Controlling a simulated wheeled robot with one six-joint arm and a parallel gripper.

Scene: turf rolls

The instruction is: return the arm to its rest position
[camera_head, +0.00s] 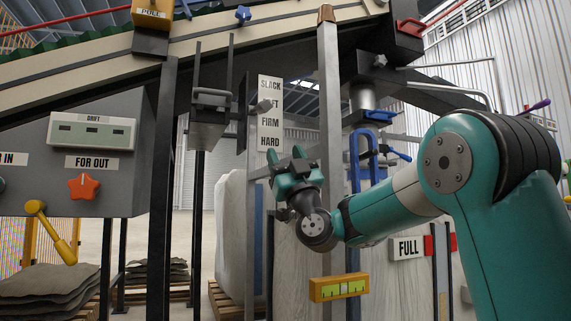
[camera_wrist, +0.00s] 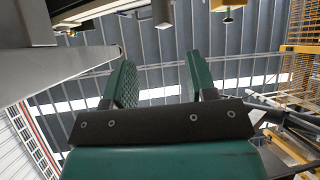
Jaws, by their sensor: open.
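My gripper (camera_head: 293,167) is in the middle of the head view, at the end of my teal arm, which reaches in from the right. Its jaws point up, are apart and have nothing between them. In the wrist view the two green jaws (camera_wrist: 160,85) stand open, with the roof and its bright strips seen between and beyond them. The gripper appears just below and right of the sign reading SLACK, FIRM and HARD (camera_head: 269,113). I cannot tell its distance from the posts behind it.
A sloping conveyor (camera_head: 90,62) crosses above. A grey control box with an orange star knob (camera_head: 83,187) and a yellow lever (camera_head: 52,232) is at left.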

